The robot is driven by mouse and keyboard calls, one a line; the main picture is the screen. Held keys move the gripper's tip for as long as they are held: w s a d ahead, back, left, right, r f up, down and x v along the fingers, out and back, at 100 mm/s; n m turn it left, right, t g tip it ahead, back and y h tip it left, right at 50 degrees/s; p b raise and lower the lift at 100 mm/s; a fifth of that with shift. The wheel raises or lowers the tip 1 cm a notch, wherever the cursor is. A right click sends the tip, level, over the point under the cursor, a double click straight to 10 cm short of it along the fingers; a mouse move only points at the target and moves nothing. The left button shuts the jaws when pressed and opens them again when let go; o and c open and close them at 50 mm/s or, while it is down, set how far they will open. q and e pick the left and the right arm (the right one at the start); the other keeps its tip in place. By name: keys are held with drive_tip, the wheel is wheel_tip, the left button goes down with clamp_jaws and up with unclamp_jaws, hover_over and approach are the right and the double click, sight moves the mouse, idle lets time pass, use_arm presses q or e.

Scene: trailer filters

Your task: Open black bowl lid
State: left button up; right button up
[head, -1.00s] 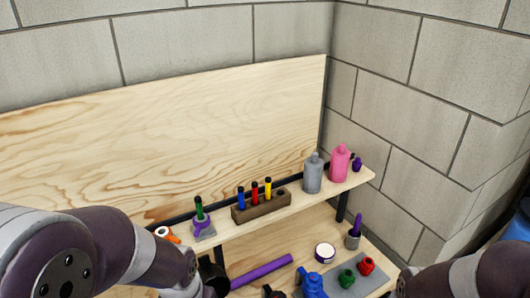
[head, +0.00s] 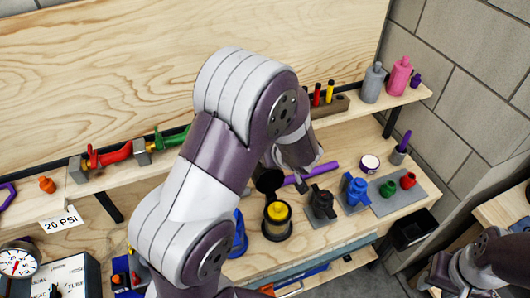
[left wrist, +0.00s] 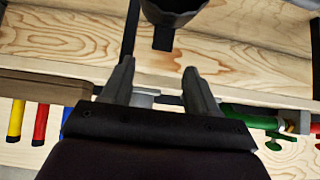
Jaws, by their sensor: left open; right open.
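The black bowl (head: 277,229) stands on the wooden bench in the head view, with a yellow part (head: 277,211) showing inside it. A dark cup-shaped piece, which looks like its lid (head: 268,182), is raised and tilted just above and behind the yellow part. I cannot tell whether it is hinged to the bowl. In the left wrist view, a dark cup with a tab (left wrist: 172,8) shows at the top edge, beyond the fingertips. My left gripper (left wrist: 158,68) is open and empty; my arm partly hides it in the head view. My right gripper (head: 425,281) is open at the lower right, away from the bowl.
A dark box-like fitting (head: 321,203), a blue fitting (head: 354,190) and a grey mat (head: 402,199) with green and red parts lie right of the bowl. A purple rod (head: 312,173) lies behind. The shelf above holds bottles and markers. A pressure gauge (head: 17,261) is at left.

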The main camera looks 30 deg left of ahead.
use_arm(q)
drive_tip(key=x, duration=0.7)
drive_tip(key=shift+a+f+b, duration=0.25)
drive_tip(key=shift+a+b, duration=0.1)
drive_tip(key=shift+b, duration=0.05)
drive_tip(key=shift+w+a+f, duration=0.25)
drive_tip(key=shift+w+f, duration=0.1)
drive_tip(key=shift+s, duration=0.1)
drive_tip(key=shift+c, duration=0.9)
clamp_jaws()
drive_tip(key=shift+s+d+f+b, duration=0.1)
drive_tip(key=shift+d+b, duration=0.05)
drive_tip(key=shift+b, duration=0.3)
drive_tip(key=shift+s+d+r+t+y+b, duration=0.15)
drive_tip(key=shift+s+d+t+y+b, duration=0.35)
drive_tip(key=shift+d+b, duration=0.1)
drive_tip(key=shift+s+d+r+t+y+b, duration=0.2)
drive_tip(key=shift+s+d+t+y+b, duration=0.2)
drive_tip(key=shift+d+y+b, duration=0.15)
drive_tip(key=shift+s+d+r+p, duration=0.4)
drive_tip(key=shift+r+p, duration=0.3)
drive_tip(key=shift+s+d+f, duration=0.2)
